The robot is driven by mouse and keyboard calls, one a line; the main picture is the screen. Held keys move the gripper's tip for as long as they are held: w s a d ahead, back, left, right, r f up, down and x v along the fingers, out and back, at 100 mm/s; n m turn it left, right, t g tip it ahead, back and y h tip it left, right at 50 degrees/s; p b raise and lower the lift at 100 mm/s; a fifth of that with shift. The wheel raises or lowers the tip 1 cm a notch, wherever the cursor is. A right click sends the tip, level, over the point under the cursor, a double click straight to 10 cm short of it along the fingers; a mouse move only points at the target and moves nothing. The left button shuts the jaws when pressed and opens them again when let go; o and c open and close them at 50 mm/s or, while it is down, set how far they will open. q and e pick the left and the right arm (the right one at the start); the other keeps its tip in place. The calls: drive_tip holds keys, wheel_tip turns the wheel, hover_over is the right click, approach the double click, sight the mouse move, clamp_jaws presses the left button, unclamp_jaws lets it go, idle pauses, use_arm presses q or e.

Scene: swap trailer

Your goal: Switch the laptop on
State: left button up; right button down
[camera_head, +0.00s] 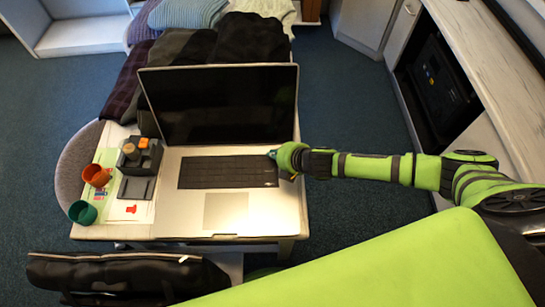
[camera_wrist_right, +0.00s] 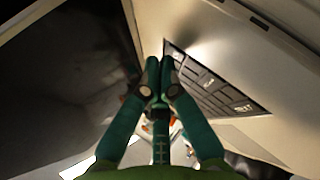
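The laptop stands open on the table, with its dark, blank screen (camera_head: 220,105) raised and its keyboard (camera_head: 225,172) facing up. In the right wrist view the keyboard (camera_wrist_right: 210,85) is to the right of the fingers and the dark screen (camera_wrist_right: 60,80) to the left. My right gripper (camera_head: 273,155) is at the keyboard's upper right corner. In the wrist view its green fingers (camera_wrist_right: 159,75) meet at the tips with nothing between them. The tips are at or just above the laptop base; I cannot tell whether they touch. My left gripper is not in view.
A dark organizer (camera_head: 139,160), an orange cup (camera_head: 96,175) and a green cup (camera_head: 83,212) stand left of the laptop. The table's front edge (camera_head: 170,236) is near a black padded object (camera_head: 120,275). A bed with dark covers lies behind; a counter (camera_head: 490,60) runs along the right.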

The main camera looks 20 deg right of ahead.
sight(274, 160)
drive_tip(key=shift+f, duration=0.3)
idle(0.4)
idle(0.3)
drive_tip(key=shift+r+p, duration=0.75)
drive_tip(key=shift+r, duration=0.1)
wheel_tip(274, 160, up, 5)
drive_tip(key=p, duration=0.5)
idle(0.6)
